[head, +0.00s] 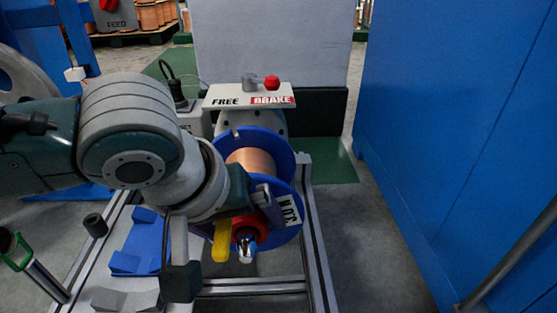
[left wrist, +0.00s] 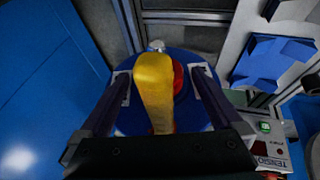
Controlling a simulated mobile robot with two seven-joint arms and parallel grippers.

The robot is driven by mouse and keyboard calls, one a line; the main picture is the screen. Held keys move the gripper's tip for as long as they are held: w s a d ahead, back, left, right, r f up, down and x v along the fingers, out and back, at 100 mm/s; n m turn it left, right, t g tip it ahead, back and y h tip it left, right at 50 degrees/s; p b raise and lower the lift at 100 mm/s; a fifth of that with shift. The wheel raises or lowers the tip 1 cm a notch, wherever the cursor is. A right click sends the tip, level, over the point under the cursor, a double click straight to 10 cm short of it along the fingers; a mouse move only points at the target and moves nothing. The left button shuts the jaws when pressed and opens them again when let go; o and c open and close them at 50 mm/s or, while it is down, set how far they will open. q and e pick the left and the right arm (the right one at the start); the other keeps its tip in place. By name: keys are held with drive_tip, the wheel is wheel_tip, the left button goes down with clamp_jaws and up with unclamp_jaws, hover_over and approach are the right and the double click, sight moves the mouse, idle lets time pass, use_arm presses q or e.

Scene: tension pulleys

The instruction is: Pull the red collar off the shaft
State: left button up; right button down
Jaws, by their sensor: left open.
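The red collar (head: 245,223) sits on the shaft (head: 246,249) in front of the blue spool flange (head: 286,238). A yellow handle (head: 222,241) stands beside the collar in the head view. My left gripper (head: 228,240) is open, with its fingers spread on either side of the collar and handle. In the left wrist view the gripper (left wrist: 160,75) has the yellow handle (left wrist: 154,85) between its fingers, and the handle hides part of the red collar (left wrist: 178,78). I cannot tell whether a finger touches either. My right gripper is not in view.
A FREE/BRAKE panel (head: 235,98) with a red knob (head: 272,82) stands behind the copper-wound spool (head: 251,162). A blue holder (head: 140,243) lies on the frame at left. A blue wall (head: 450,130) bounds the right; floor (head: 370,250) before it is clear.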

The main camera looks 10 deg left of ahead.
sight(243, 249)
use_arm(q)
drive_tip(key=shift+c, duration=0.2)
drive_tip(key=c, duration=1.3)
drive_tip(key=shift+s+d+r+p, duration=0.1)
drive_tip(key=shift+r+p, duration=0.05)
drive_tip(key=shift+p, duration=0.3)
drive_tip(key=shift+c, duration=0.2)
drive_tip(key=shift+s, duration=0.6)
drive_tip(key=shift+d+p, duration=0.1)
drive_tip(key=shift+p, duration=0.45)
drive_tip(key=shift+s+d+p, duration=0.1)
drive_tip(key=shift+s+p, duration=0.25)
drive_tip(key=shift+s, duration=0.15)
drive_tip(key=shift+s+d+p, duration=0.15)
drive_tip(key=shift+s+p, duration=0.35)
drive_tip(key=shift+p, duration=0.05)
drive_tip(key=shift+p, duration=0.5)
